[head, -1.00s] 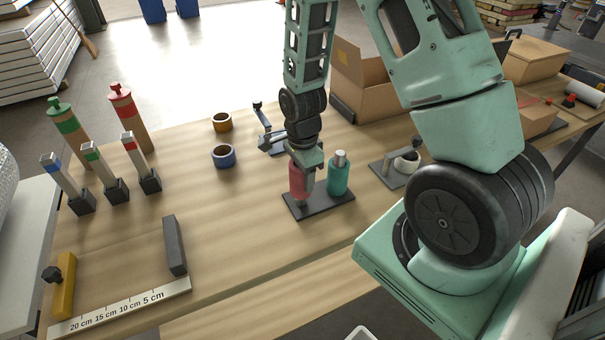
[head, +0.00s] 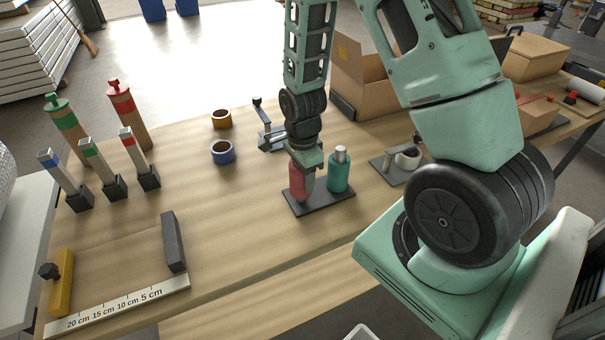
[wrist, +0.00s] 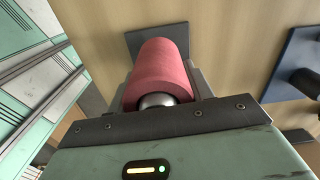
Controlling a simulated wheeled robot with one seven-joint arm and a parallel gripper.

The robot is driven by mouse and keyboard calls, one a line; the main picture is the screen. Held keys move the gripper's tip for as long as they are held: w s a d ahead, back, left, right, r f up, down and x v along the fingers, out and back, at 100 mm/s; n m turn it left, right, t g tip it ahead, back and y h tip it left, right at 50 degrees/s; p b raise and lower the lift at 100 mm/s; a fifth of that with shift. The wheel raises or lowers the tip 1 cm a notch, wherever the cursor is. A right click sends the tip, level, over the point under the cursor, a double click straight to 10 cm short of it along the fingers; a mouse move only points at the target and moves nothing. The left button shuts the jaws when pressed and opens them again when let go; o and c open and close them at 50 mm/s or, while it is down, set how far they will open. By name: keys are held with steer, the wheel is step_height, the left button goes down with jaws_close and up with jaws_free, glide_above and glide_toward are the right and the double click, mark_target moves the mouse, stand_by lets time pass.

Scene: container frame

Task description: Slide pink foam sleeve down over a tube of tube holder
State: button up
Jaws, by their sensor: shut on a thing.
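The pink foam sleeve (head: 296,184) stands upright at the left position of the tube holder, whose dark base plate (head: 322,201) lies on the table. My gripper (head: 306,182) reaches down from above and is shut on the sleeve. In the wrist view the pink sleeve (wrist: 160,68) lies between the fingers, with a rounded metal tube end (wrist: 157,100) showing inside its near end. The sleeve is around that tube. Its lower end is close to the dark base plate (wrist: 138,38); contact is unclear. A teal sleeve (head: 339,178) is around the right tube, whose grey top (head: 340,154) sticks out.
A grey stand with a pale ring (head: 407,159) is to the right. Blue (head: 223,153) and orange (head: 221,119) rings lie left of my arm. Cardboard boxes (head: 362,85) stand behind. Several banded posts (head: 66,125) are at far left. The table's left middle is clear.

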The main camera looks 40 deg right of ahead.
steer(key=shift+f+b, duration=0.3)
steer(key=shift+f, duration=0.1)
steer(key=o, duration=1.5)
steer(key=shift+o, duration=0.2)
steer(key=shift+r+p, duration=3.05)
steer(key=shift+r, duration=0.5)
steer(key=s+a+r+n+y+b, duration=0.1)
steer(key=s+a+r+n+b, duration=0.1)
steer(key=s+a+r+n, duration=0.55)
steer(key=s+a+r+n+b, duration=0.2)
steer(key=a+r+n+b, duration=0.1)
steer(key=a+n, duration=0.85)
steer(key=s+a+r+n+b, duration=0.1)
steer(key=s+a+n, duration=0.3)
steer(key=s+n, duration=0.4)
steer(key=shift+r+n, duration=0.5)
steer(key=shift+r, duration=0.2)
